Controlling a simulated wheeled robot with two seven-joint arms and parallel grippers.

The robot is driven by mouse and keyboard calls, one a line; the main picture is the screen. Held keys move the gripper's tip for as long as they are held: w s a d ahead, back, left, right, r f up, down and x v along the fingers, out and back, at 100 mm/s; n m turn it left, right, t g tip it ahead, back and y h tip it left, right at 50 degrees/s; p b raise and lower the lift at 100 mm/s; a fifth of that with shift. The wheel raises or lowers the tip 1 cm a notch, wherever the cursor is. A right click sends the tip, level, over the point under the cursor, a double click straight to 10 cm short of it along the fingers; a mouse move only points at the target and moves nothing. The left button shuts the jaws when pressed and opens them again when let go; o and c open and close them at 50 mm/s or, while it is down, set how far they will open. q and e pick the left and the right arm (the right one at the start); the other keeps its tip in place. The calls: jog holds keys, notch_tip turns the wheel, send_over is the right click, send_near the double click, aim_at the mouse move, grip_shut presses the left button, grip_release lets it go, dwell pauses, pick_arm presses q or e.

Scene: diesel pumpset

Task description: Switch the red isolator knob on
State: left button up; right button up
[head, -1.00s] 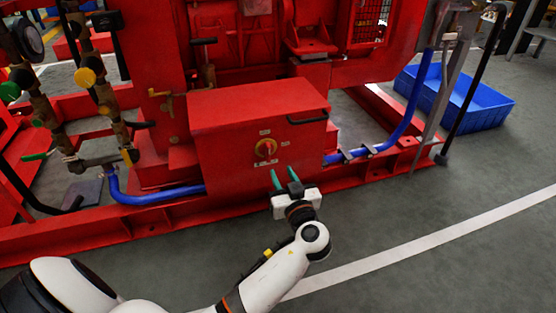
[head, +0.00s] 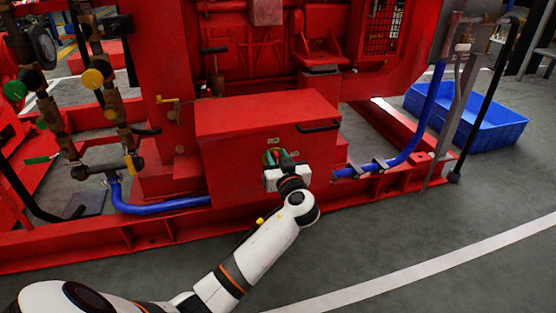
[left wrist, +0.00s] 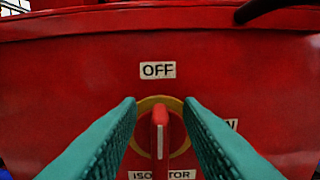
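The red isolator knob (left wrist: 160,132) sits on a yellow ring on the front of the red box (head: 225,165). Its grip bar stands upright, pointing at the OFF label (left wrist: 158,70) above it. My left gripper (left wrist: 160,108) is open, with one green finger on each side of the knob and gaps between. In the head view my left gripper (head: 279,158) is at the box front and covers most of the knob. My right gripper is not in view.
A black handle (head: 318,127) is on the box at upper right of the knob. Blue hoses (head: 165,207) run low on both sides. A blue crate (head: 480,125) stands on the floor at right. The grey floor in front is clear.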

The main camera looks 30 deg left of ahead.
pick_arm(q)
jog(key=shift+c, duration=0.2)
grip_shut()
